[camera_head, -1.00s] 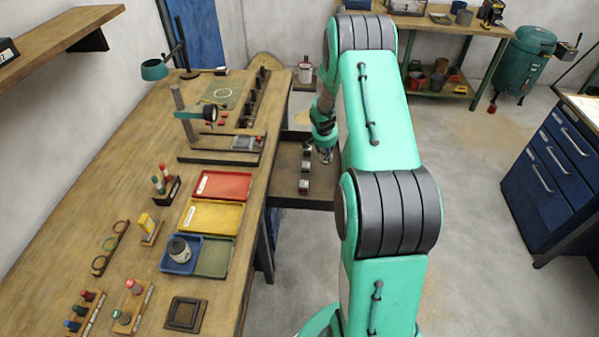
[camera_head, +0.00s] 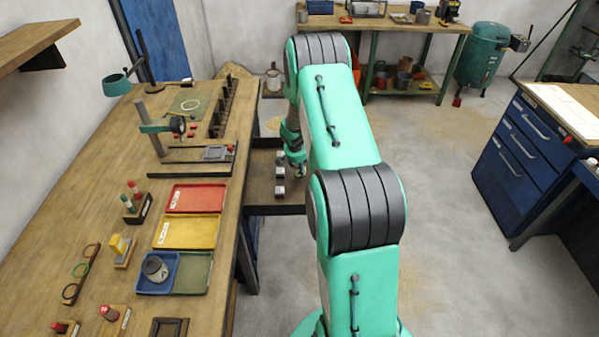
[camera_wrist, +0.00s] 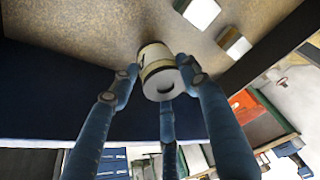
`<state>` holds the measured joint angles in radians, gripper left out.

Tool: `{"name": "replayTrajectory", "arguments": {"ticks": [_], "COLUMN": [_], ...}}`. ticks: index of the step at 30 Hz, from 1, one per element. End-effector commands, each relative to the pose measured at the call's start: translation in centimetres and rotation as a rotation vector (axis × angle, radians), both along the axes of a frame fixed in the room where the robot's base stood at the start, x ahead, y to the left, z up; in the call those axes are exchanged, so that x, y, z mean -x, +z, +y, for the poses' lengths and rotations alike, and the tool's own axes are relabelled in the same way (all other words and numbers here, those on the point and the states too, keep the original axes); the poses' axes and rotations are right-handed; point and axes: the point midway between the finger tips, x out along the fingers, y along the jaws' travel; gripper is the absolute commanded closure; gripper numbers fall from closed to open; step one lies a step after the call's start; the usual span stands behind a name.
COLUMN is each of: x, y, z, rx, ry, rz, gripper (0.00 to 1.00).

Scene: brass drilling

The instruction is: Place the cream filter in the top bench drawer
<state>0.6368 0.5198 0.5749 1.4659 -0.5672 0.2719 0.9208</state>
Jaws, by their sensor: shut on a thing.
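My gripper (camera_wrist: 158,76) is shut on the cream filter (camera_wrist: 156,58), a short cream cylinder with dark bands and a pale grey end, in the wrist view. The top bench drawer is pulled out, with a brown floor (camera_wrist: 85,22) and a dark blue wall (camera_wrist: 45,90). The filter shows against the drawer floor near that wall; I cannot tell whether it touches the floor. In the head view, my gripper (camera_head: 298,167) is over the right part of the open drawer (camera_head: 262,194). The filter is not clear there.
Two light blocks or canisters (camera_wrist: 234,42) (camera_wrist: 200,11) sit in the drawer, beside the filter. The bench (camera_head: 110,215) left of it holds a red tray (camera_head: 195,198), a yellow tray (camera_head: 187,232) and a drill stand (camera_head: 155,135). Floor is clear on the right.

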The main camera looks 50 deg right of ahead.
Motion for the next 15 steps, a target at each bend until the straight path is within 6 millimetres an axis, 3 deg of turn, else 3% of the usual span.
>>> {"name": "replayTrajectory", "arguments": {"ticks": [15], "x": [0.0], "y": [-3.8], "z": [0.0], "rx": [0.000], "ry": [0.000], "rz": [0.000], "gripper": [0.82]}}
